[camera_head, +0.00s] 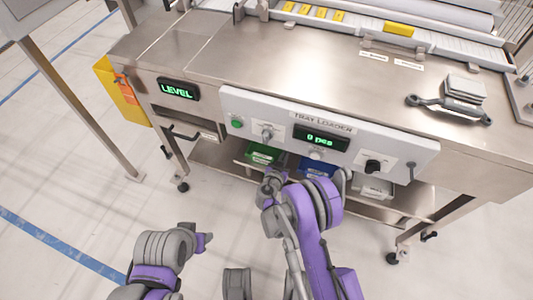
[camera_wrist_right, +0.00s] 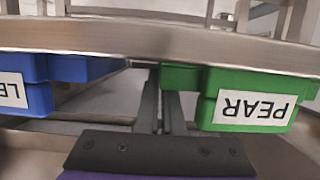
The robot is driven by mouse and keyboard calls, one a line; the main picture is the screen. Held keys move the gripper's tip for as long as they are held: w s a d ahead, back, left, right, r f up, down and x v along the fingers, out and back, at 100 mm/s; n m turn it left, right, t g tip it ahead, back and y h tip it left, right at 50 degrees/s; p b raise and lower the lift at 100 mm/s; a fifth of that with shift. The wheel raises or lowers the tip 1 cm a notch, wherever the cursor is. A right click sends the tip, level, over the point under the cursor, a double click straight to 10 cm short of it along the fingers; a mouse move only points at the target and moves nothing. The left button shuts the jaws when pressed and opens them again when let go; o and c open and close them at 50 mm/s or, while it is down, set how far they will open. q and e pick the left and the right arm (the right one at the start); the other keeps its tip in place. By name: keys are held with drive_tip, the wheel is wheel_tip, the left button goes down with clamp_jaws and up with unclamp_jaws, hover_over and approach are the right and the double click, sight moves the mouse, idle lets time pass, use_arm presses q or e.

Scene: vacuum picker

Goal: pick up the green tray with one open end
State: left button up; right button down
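The green tray (camera_head: 262,154) sits on the shelf under the tray loader panel. In the right wrist view the green tray (camera_wrist_right: 245,84) is at the right, with an upside-down "PEAR" label on its front. My right gripper (camera_head: 268,183) reaches in just below it in the head view. In the wrist view the right gripper's fingers (camera_wrist_right: 161,88) are close together at the tray's left edge. One runs beside that edge, and the other's tip is covered by it; I cannot tell whether they clasp it. My left arm shows at the lower left, but its gripper's fingers are unclear.
A blue tray (camera_head: 318,168) stands right of the green one in the head view and left of it in the wrist view (camera_wrist_right: 38,98). A white tray (camera_head: 372,188) is further right. The steel panel edge (camera_wrist_right: 100,38) is close by. The floor at left is clear.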

drive_tip(key=shift+r, duration=0.1)
wheel_tip(320, 180, up, 10)
drive_tip(key=p, duration=0.2)
drive_tip(key=shift+p, duration=0.3)
idle(0.4)
